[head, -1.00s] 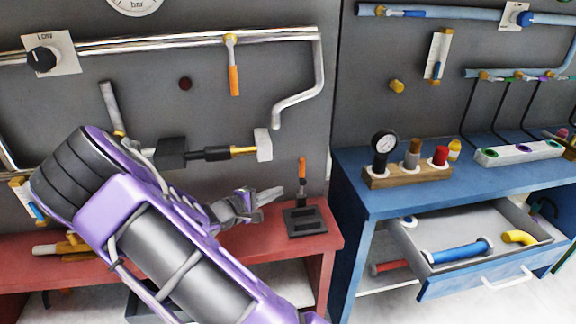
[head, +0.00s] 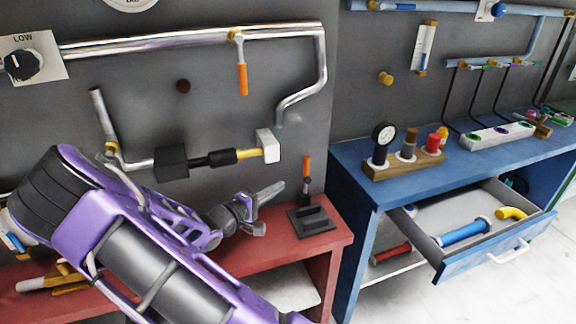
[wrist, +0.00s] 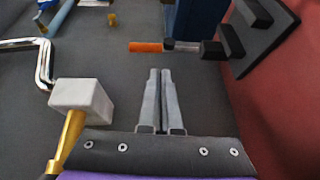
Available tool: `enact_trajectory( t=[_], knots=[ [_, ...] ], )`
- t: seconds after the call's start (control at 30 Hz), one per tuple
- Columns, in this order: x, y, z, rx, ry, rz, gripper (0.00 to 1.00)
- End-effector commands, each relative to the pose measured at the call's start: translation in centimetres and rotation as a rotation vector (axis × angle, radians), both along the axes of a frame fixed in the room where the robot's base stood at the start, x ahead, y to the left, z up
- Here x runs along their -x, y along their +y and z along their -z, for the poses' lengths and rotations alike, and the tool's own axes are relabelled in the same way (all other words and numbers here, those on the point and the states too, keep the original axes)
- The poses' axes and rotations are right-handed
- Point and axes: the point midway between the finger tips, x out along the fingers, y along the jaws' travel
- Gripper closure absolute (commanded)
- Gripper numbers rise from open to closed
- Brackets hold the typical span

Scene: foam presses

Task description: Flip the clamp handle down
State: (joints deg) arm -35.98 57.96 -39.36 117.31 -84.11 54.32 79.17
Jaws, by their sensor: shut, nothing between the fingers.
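The toggle clamp (head: 313,221) has a dark base on the red bench's right end. Its orange-tipped handle (head: 307,168) stands upright in the head view. In the wrist view the handle (wrist: 146,47) lies sideways across the picture, ahead of the fingertips, and the clamp base (wrist: 238,45) is at the upper right. My gripper (head: 281,188) is to the left of the handle, apart from it, with its fingers together and empty. The fingers also show in the wrist view (wrist: 158,74), pointing toward the handle with a gap between.
A white block (head: 268,145) on a yellow rod sticks out from the wall left of the handle; it is close beside my gripper in the wrist view (wrist: 82,97). An orange-handled valve (head: 242,78) hangs above. The blue bench (head: 365,185) with an open drawer (head: 470,225) stands right.

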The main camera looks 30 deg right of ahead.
Motion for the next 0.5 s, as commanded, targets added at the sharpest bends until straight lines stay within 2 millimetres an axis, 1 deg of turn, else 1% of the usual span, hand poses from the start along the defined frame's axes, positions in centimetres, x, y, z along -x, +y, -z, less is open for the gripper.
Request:
enact_trajectory(
  t=[0.03,0.1,0.17,0.5],
  knots=[
    [-0.2,0.1,-1.0,0.028,0.008,-0.019,1.0],
    [-0.3,0.0,-1.8,0.053,0.015,-0.034,1.0],
    [-0.4,0.0,-2.3,0.065,0.018,-0.041,1.0],
    [-0.4,-0.1,-2.5,0.071,0.02,-0.044,1.0]
  ],
)
